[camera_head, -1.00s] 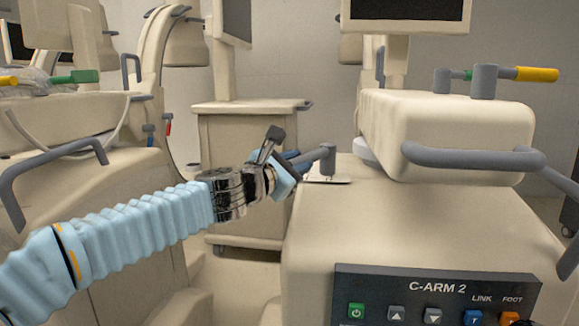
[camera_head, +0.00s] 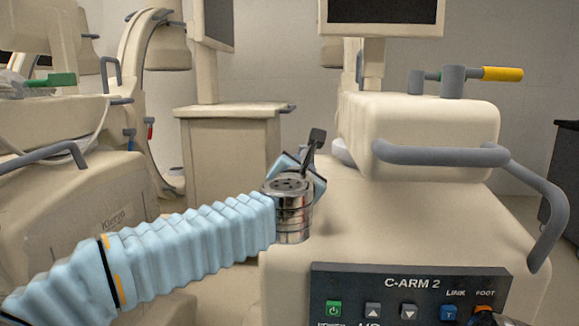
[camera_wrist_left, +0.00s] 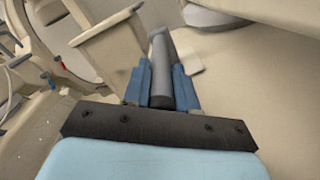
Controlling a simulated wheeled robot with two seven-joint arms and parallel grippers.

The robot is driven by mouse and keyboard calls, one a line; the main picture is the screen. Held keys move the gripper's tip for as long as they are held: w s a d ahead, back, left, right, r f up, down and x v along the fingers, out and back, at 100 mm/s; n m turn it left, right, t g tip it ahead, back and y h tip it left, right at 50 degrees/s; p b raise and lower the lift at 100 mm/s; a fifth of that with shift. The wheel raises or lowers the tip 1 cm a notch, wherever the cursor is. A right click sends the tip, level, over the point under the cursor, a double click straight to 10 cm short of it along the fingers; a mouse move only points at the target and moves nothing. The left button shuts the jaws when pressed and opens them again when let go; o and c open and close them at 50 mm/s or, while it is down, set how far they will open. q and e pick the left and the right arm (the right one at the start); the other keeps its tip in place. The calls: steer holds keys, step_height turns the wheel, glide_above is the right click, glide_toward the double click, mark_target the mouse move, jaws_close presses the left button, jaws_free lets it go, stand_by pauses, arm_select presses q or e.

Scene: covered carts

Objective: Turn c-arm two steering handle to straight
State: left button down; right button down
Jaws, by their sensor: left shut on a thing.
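C-arm two is the beige cart (camera_head: 400,225) with the "C-ARM 2" panel (camera_head: 412,284) on its front. Its grey steering handle (camera_wrist_left: 160,55) shows in the left wrist view, lying lengthwise between the two blue fingers of my left gripper (camera_wrist_left: 163,88), which is shut on it. How the handle is angled against the cart cannot be told clearly. My right gripper is not in view.
A grey rail (camera_head: 440,156) runs around the upper housing of C-arm two. A beige cabinet cart (camera_head: 232,150) stands behind my left arm. Another covered machine (camera_head: 65,200) stands close on the left. A dark cart (camera_head: 562,180) is at the far right.

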arm_select(q)
steer(key=shift+d+f+y, duration=0.1)
steer(key=shift+d+y, duration=0.2)
steer(key=c, duration=0.9)
jaws_free()
steer(key=shift+n, duration=0.3)
steer(key=shift+s, duration=0.15)
steer(key=s+a+b, duration=0.1)
steer(key=s, duration=1.2)
steer(key=shift+s, duration=0.3)
steer(key=shift+a, duration=0.1)
